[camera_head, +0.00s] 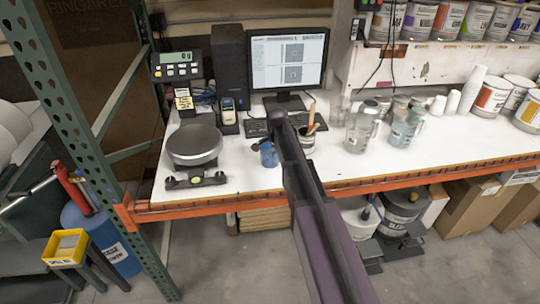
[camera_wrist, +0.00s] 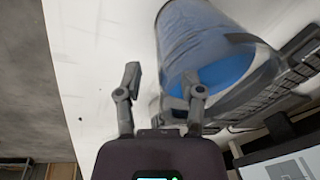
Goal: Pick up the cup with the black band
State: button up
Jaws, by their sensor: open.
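A clear cup with a blue tint (camera_wrist: 195,40) fills the upper middle of the wrist view. A dark band shows at its right side, near the rim. In the head view a small blue cup (camera_head: 268,155) stands on the white bench, and its band cannot be made out. My gripper (camera_wrist: 163,84) is open, with its two fingers apart and empty. The right finger overlaps the cup in the picture; whether it touches cannot be told. In the head view my gripper (camera_head: 262,138) is just above and left of the blue cup, small and partly hidden by my arm.
A keyboard (camera_head: 257,127) and monitor (camera_head: 288,60) stand behind the cup. A round scale (camera_head: 194,142) is to the left. A container with brushes (camera_head: 307,140) is close on the right, with jugs (camera_head: 360,130) farther right. Bare bench lies toward the front edge.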

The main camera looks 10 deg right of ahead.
dwell(0.3)
grip_shut()
jog(key=shift+r+p, duration=0.45)
jog(key=shift+p, duration=0.05)
dwell(0.5)
jog(key=shift+r+p, duration=1.35)
jog(key=shift+r, duration=0.05)
jog(key=s+r+p, duration=0.1)
jog(key=s, duration=1.4)
jog(key=shift+s+d+r, duration=0.15)
jog(key=shift+s+d, duration=0.2)
jog(key=shift+d, duration=0.05)
jog(key=shift+s, duration=0.1)
